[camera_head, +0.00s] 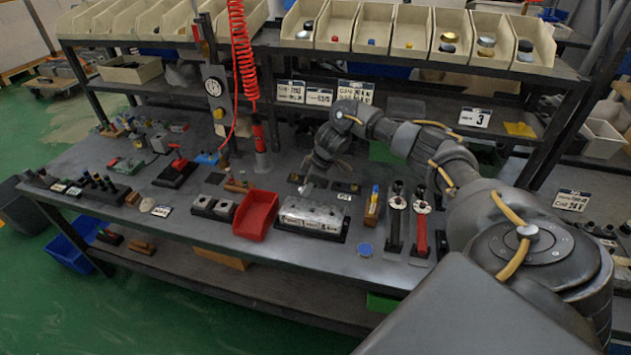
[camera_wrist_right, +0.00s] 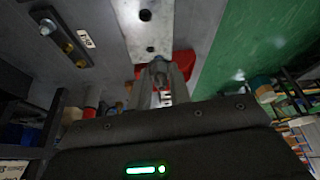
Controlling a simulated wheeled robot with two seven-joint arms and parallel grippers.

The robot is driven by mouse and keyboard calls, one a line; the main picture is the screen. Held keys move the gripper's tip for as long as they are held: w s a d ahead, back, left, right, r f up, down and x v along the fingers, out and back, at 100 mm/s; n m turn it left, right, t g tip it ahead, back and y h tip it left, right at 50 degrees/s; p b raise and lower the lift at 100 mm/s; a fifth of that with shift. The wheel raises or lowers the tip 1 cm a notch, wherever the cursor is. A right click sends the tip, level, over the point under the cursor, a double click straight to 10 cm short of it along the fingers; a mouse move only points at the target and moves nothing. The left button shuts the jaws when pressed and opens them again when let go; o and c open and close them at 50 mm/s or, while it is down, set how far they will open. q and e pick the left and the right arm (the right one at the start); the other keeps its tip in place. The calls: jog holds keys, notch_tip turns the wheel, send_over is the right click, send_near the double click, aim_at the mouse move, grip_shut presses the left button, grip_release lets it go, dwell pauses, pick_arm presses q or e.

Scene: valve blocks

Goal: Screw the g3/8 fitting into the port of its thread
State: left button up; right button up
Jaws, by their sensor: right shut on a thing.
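The silver valve block (camera_head: 312,216) lies on its dark base on the bench in the head view. In the right wrist view the block (camera_wrist_right: 150,22) shows its pale face with dark port holes. My right gripper (camera_head: 308,186) is just above and behind the block. In the right wrist view its fingers (camera_wrist_right: 160,76) are shut on a small fitting, mostly hidden between them; its thread size cannot be read. The fingertips are near the end of the block; whether the fitting touches a port cannot be told. My left gripper is not in view.
A red bin (camera_head: 256,215) stands left of the block. A dark strip with small fittings (camera_wrist_right: 62,38) and a label lies beside the block. Right of it are a wooden holder (camera_head: 372,211) and two torque tools (camera_head: 396,220). A red coiled hose (camera_head: 242,50) hangs behind.

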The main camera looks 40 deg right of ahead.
jog(key=shift+s+d+f, duration=0.2)
jog(key=shift+d+f, duration=0.15)
jog(key=shift+d, duration=0.2)
jog(key=shift+s+d+f, duration=0.15)
jog(key=shift+d+f, duration=0.15)
jog(key=shift+d, duration=0.2)
jog(key=shift+s+f, duration=0.1)
jog(key=shift+f, duration=0.4)
jog(key=shift+d+f+b, duration=0.1)
jog(key=shift+f+b, duration=0.8)
jog(key=shift+f, duration=1.05)
jog(key=shift+p, duration=0.55)
jog(key=shift+f+b, duration=0.6)
jog(key=shift+f, duration=0.35)
